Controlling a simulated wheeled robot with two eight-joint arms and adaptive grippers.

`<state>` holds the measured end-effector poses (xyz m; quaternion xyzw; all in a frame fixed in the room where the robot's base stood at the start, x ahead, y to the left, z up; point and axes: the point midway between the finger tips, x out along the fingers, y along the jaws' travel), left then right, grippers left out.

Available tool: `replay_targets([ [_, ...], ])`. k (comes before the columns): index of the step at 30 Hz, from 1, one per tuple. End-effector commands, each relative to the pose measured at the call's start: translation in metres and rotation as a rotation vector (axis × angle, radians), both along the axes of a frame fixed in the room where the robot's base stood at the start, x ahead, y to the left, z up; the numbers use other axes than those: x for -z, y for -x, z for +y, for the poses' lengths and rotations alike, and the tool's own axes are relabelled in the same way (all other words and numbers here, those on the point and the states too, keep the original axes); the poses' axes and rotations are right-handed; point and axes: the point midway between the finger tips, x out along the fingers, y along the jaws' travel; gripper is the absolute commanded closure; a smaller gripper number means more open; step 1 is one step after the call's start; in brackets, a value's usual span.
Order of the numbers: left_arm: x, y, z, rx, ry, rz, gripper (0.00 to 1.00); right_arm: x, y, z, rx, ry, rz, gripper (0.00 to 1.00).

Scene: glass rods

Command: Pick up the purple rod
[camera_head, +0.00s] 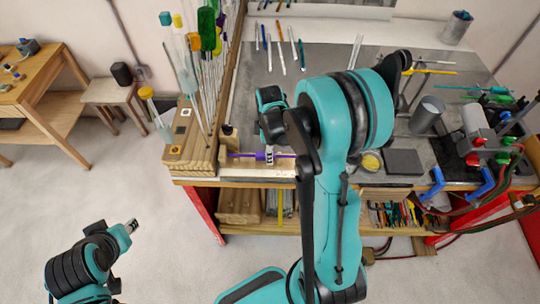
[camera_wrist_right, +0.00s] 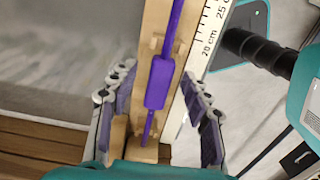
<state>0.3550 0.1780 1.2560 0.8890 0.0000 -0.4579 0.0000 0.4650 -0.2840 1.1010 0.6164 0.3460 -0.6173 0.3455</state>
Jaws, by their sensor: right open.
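The purple rod (camera_head: 260,156) lies across a wooden holder near the front left edge of the worktable. In the right wrist view the purple rod (camera_wrist_right: 161,83) has a thick middle section and thinner ends. My right gripper (camera_head: 269,154) is over the rod from above. In the wrist view my right gripper (camera_wrist_right: 158,92) is open, with one finger on each side of the rod and visible gaps between. My left gripper (camera_head: 131,226) is at the lower left over the floor, away from the table; its fingers are too small to judge.
A wooden rack (camera_head: 188,150) with tall coloured rods stands left of the holder. A white ruler (camera_wrist_right: 206,35) runs beside the rod. Several rods lie at the back of the table. A grey cylinder (camera_head: 427,115) and a torch with red and blue fittings (camera_head: 478,135) stand right.

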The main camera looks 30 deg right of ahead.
Motion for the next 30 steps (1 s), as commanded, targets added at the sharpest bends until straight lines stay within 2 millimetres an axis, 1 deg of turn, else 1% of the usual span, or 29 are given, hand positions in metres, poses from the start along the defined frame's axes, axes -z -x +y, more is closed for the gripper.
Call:
replay_targets([
  [1,0.001,0.0,0.0,0.0,0.0,0.0,0.68,0.005,0.0,0.0,0.0,0.0,0.0,0.52],
  [3,0.001,0.0,0.0,0.0,0.0,0.0,0.68,0.008,0.0,0.0,0.0,0.0,0.0,0.52],
  [9,0.0,0.0,0.0,0.0,0.0,0.0,0.68,0.009,0.0,0.0,0.001,0.0,0.0,0.52],
  [10,0.0,0.0,0.0,0.0,0.0,0.0,0.68,0.009,0.0,0.0,0.001,0.0,0.0,0.57],
  [11,0.0,0.0,0.0,0.0,0.0,0.0,0.68,0.009,0.0,0.0,0.001,0.0,0.0,0.65],
  [12,0.0,0.0,0.0,0.0,0.0,0.0,0.68,0.008,0.0,0.0,0.001,0.0,0.0,0.75],
  [15,0.0,0.0,0.0,0.0,0.0,0.0,0.68,0.008,0.0,0.0,0.001,0.0,0.0,1.0],
  [25,0.0,0.0,0.0,0.0,0.0,0.0,0.68,0.007,0.0,0.0,0.001,0.0,0.0,1.0],
  [30,0.0,0.0,0.0,0.0,0.0,0.0,0.68,-0.003,0.001,0.0,0.001,0.0,0.0,1.0],
])
